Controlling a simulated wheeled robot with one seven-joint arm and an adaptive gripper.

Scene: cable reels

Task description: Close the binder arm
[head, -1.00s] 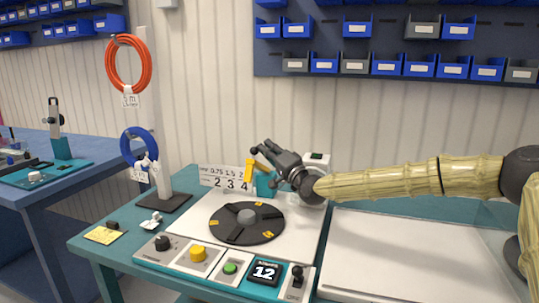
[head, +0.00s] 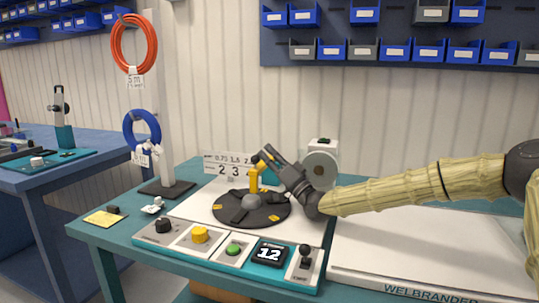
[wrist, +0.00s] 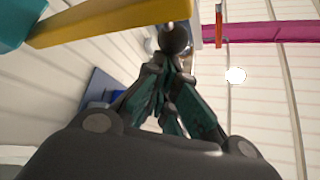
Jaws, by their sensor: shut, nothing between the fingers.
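The yellow binder arm (head: 254,180) shows in the head view at the back of the black round turntable (head: 226,211), partly covered by my gripper. In the wrist view the binder arm (wrist: 110,22) is a long yellow bar across the top left, joined to a teal part (wrist: 18,25) at its left end. My gripper (head: 259,158) is shut and empty, its fingertips close to the upper part of the yellow arm. The shut fingertips (wrist: 174,40) also show in the wrist view, just below the bar's right end; contact cannot be told.
A post with orange (head: 134,43) and blue coils (head: 141,131) stands left. A grey-faced round device (head: 321,168) stands behind my gripper.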

